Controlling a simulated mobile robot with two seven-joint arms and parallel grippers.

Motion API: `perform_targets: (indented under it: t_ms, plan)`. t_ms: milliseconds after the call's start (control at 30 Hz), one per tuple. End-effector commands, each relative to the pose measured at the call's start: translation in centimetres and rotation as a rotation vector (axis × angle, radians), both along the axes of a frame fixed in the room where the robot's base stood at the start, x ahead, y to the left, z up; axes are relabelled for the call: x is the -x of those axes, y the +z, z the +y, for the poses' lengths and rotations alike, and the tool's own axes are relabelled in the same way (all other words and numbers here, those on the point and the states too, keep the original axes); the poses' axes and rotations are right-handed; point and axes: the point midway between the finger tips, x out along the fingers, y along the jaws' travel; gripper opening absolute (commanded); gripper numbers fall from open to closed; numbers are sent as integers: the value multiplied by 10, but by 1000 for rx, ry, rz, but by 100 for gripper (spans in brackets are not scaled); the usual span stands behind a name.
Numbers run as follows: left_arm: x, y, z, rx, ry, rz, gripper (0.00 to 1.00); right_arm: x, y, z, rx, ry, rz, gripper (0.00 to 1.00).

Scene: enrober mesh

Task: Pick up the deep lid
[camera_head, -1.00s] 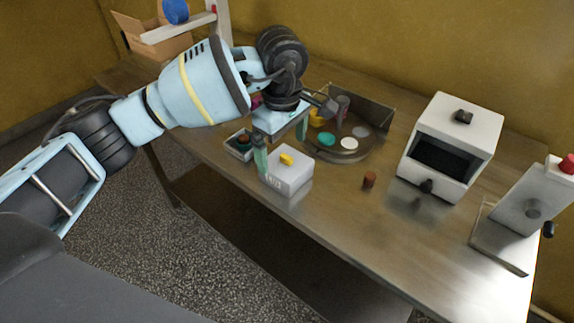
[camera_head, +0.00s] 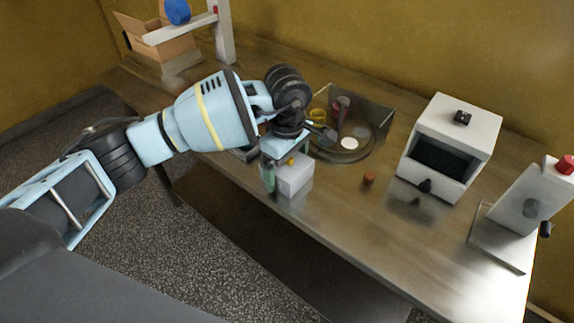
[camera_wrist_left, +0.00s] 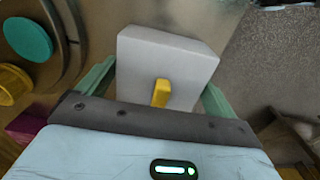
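A white box-shaped block (camera_head: 294,183) with a small yellow grip (camera_head: 291,161) on top stands near the table's front edge; it appears to be the deep lid. In the left wrist view the block (camera_wrist_left: 170,45) and its upright yellow grip (camera_wrist_left: 161,93) lie between my left fingers. My left gripper (camera_wrist_left: 159,76) is open, with one green finger on each side of the block. In the head view the left gripper (camera_head: 285,165) is over the block and hides part of its top. Contact cannot be told. My right gripper is not in view.
A round dark tray (camera_head: 362,154) with a white disc (camera_head: 349,143) lies behind. A small brown cylinder (camera_head: 369,179) and a white oven-like box (camera_head: 466,125) stand to the right. A teal disc (camera_wrist_left: 27,40) shows in the wrist view.

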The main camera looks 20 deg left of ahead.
Motion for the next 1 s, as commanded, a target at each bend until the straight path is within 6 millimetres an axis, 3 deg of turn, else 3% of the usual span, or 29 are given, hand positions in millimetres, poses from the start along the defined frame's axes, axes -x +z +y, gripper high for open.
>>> perform_targets:
  t_ms: [33, 267, 633, 867, 1000]
  plan:
    - [0, 0, 0, 0, 0, 0, 86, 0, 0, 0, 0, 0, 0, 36]
    - [0, 0, 0, 0, 0, -1, 58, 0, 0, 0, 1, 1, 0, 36]
    - [0, 6, 0, 1, 0, -2, 58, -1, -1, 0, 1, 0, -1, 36]
    - [-1, 34, 0, 2, 0, -5, 58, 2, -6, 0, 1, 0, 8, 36]
    - [24, 37, -13, 1, -8, 0, 58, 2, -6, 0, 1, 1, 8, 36]
